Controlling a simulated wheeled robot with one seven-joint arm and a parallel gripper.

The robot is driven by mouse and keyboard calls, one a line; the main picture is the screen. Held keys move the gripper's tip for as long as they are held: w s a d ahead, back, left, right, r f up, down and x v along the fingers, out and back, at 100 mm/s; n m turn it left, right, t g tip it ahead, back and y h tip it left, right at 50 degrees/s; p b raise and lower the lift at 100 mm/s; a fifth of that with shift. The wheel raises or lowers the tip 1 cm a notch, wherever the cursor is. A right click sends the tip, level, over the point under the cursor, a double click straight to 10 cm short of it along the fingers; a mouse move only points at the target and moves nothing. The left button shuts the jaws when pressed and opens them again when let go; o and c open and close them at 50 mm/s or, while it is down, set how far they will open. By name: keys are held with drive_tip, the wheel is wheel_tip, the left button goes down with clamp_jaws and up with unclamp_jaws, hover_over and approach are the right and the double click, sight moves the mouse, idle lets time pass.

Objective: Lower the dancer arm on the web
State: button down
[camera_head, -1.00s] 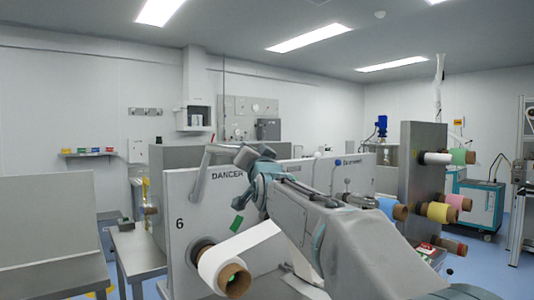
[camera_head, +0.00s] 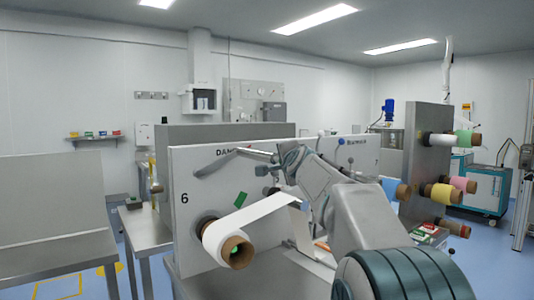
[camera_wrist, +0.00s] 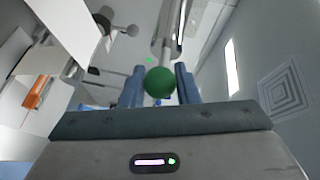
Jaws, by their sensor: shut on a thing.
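The dancer arm (camera_head: 252,155) is a grey lever on the front of the white panel (camera_head: 190,225), partly covering the "DANCER" label. In the wrist view, a green ball (camera_wrist: 160,81) sits between the two blue-grey fingers of my gripper (camera_wrist: 161,85), at the end of a grey rod. My gripper is shut on the dancer arm's end. The white web (camera_head: 265,213) runs from a roll on a brown core (camera_head: 236,252) up to the right, below my gripper. My forearm hides part of the panel.
A steel table (camera_head: 150,228) is left of the panel. Blue floor shows between the tables.

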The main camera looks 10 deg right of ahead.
drive_tip(key=shift+w+d+f+m+g, duration=0.15)
drive_tip(key=shift+f+m, duration=0.1)
drive_tip(key=shift+f, duration=0.25)
drive_tip(key=shift+s+d+f+m+g, duration=0.15)
drive_tip(key=shift+f+m, duration=0.1)
drive_tip(key=shift+f, duration=0.2)
drive_tip(key=shift+w, duration=0.1)
drive_tip(key=c, duration=1.1)
unclamp_jaws()
drive_tip(key=shift+c, duration=0.2)
drive_tip(key=s+r+b, duration=0.2)
drive_tip(key=s, duration=1.1)
drive_tip(key=shift+s+a+b, duration=0.3)
drive_tip(key=shift+a+b, duration=0.05)
drive_tip(key=shift+a, duration=0.05)
drive_tip(key=shift+f, duration=0.1)
